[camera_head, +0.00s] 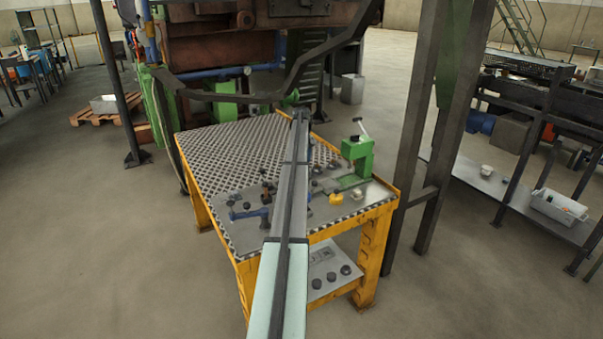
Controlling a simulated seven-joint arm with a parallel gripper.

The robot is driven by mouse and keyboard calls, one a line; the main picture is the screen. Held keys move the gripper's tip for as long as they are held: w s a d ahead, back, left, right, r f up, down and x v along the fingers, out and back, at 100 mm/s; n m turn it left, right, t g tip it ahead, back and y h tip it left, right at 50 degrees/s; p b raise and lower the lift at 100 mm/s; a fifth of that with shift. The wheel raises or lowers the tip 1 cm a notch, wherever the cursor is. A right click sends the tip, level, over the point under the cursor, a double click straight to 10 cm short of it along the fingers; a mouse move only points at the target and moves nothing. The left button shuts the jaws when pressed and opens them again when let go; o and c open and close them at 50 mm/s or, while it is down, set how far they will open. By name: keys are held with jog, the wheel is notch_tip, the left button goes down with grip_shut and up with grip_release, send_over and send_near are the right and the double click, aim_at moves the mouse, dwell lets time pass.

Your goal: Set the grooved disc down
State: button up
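My arm reaches from the bottom of the head view over the work table (222,160). Its far end, where my gripper (299,112) is, lies above the table's back edge. The fingers are too small to make out, so I cannot tell whether they are open or shut. A small green round piece (291,98) shows right at the arm's tip. It may be the grooved disc, but I cannot tell whether it is gripped or stands behind. The table has a checkered metal top and yellow legs.
A green vise-like tool (358,154) stands at the table's right. A blue tool (250,212), a yellow piece (336,198) and small dark parts lie near the front. The table's left-back top is clear. Dark posts (425,110) rise to the right; the furnace (220,50) stands behind.

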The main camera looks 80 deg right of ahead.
notch_tip(320, 180, down, 5)
jog(key=shift+f, duration=0.2)
jog(key=shift+a+f, duration=0.2)
jog(key=shift+f, duration=0.35)
jog(key=shift+a+f, duration=0.15)
jog(key=shift+f, duration=0.3)
jog(key=o, duration=1.4)
jog(key=r, duration=1.3)
jog(key=shift+d+r, duration=0.1)
jog(key=shift+d, duration=0.2)
